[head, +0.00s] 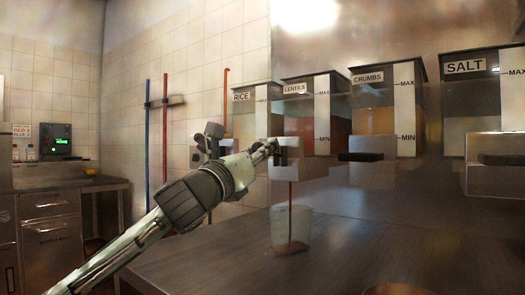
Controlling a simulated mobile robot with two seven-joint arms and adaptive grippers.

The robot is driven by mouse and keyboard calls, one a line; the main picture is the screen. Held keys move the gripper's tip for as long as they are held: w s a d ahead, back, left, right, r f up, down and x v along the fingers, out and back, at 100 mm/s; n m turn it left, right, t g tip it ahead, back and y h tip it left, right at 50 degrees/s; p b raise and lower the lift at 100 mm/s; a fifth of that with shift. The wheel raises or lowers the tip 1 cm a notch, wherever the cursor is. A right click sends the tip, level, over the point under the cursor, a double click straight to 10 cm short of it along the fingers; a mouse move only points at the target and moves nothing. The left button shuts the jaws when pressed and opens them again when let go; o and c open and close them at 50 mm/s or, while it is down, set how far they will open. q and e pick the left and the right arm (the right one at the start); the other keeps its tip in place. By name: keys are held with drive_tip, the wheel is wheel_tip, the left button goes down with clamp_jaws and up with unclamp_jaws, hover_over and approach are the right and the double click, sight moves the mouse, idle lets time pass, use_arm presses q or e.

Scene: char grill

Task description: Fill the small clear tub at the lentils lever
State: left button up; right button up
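The small clear tub (303,226) stands upright on the dark counter below the lentils dispenser (306,118). A thin reddish-brown stream (290,195) falls from the dispenser's spout into the tub, and a little reddish-brown material shows low in the tub. My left gripper (268,149) reaches from the lower left to the front of the lentils dispenser, at its lever. The lever is mostly hidden behind the gripper, and I cannot tell how the fingers are set. My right gripper is not in view.
The rice dispenser (242,98) is left of the lentils; crumbs (384,100) and salt (492,80) dispensers are to the right. The counter (370,240) is clear around the tub. A round brown rim (398,289) shows at the bottom edge.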

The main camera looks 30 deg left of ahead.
use_arm(q)
drive_tip(key=o, duration=0.3)
drive_tip(key=v, duration=0.7)
drive_tip(key=shift+s, duration=0.25)
drive_tip(key=shift+f, duration=0.1)
idle(6.7)
